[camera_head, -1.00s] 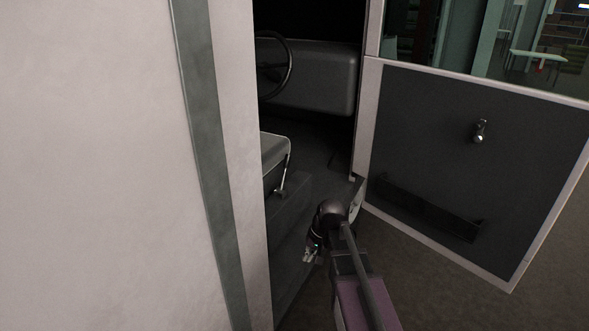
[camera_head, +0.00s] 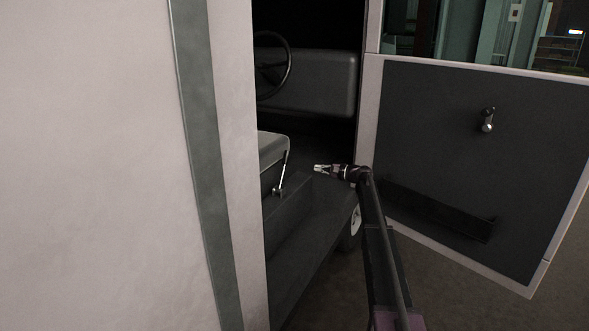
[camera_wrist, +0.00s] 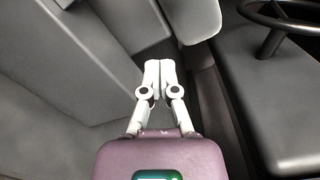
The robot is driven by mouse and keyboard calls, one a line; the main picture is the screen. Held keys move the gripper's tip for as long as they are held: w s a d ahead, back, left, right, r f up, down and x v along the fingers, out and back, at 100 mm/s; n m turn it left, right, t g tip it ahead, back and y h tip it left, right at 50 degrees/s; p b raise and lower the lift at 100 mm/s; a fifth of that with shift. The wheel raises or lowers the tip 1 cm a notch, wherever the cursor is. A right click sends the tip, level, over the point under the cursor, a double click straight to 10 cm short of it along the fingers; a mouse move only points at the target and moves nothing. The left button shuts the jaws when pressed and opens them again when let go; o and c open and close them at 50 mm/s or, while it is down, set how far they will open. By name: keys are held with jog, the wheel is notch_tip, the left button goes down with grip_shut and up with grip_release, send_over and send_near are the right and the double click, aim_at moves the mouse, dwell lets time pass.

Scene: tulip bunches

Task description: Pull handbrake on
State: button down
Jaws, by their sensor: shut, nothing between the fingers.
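The handbrake (camera_head: 282,176) is a thin light metal lever beside the driver's seat, just inside the open doorway in the head view. It leans slightly, with its top by the seat edge. My gripper (camera_head: 317,168) is to the right of the lever, apart from it, pointing left toward it. In the wrist view my gripper (camera_wrist: 158,66) has its white fingers together with nothing between them. I cannot make out the lever clearly in the wrist view.
The seat (camera_head: 258,150) is left of the lever, and the steering wheel (camera_head: 273,65) is behind. The open door (camera_head: 450,150) stands to the right of my arm. The white vehicle side (camera_head: 90,160) fills the left. The doorway step (camera_head: 318,215) is clear.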

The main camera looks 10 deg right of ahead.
aim_at(284, 171)
jog(key=shift+w+d+r+m+t, duration=0.2)
jog(key=shift+w+d+m+t, duration=0.1)
jog(key=shift+w+d, duration=0.5)
jog(key=shift+a, duration=0.15)
jog(key=w+a+r+p, duration=0.2)
jog(key=w+a, duration=0.1)
jog(key=a, duration=0.8)
jog(key=shift+w, duration=0.1)
